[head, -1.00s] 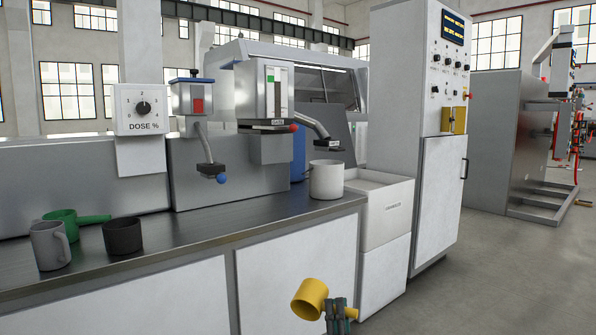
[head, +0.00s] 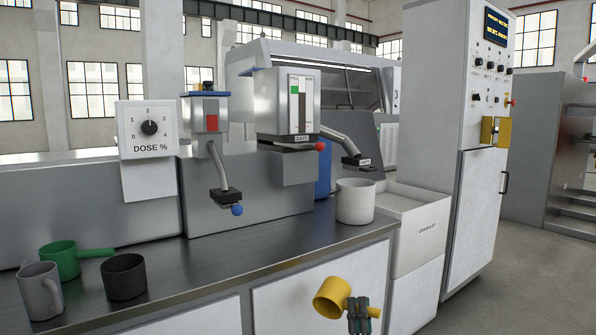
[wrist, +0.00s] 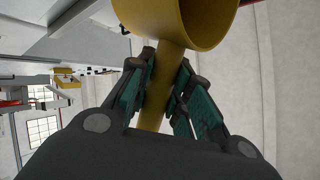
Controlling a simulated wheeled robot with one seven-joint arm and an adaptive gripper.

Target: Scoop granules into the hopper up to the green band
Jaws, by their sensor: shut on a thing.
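My gripper (head: 359,315) is shut on the handle of a yellow scoop (head: 331,297), held in front of the counter's cabinet front. The wrist view shows the scoop's handle (wrist: 160,85) between my fingers and its round cup above them. The granules bin (head: 418,240) is a white box with a label, at the counter's right end. The hopper (head: 287,100) is a grey box with a clear front window; a green band (head: 294,89) shows on the window's left side. A red-knobbed gate lever (head: 320,146) sits below it.
A white pot (head: 355,201) stands at the counter's right end, near the hopper's spout. A green scoop (head: 60,259), a grey mug (head: 40,289) and a black cup (head: 123,276) stand at the left. A dose dial (head: 150,128) and a second dispenser (head: 206,115) stand behind. A tall control cabinet (head: 460,140) rises at the right.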

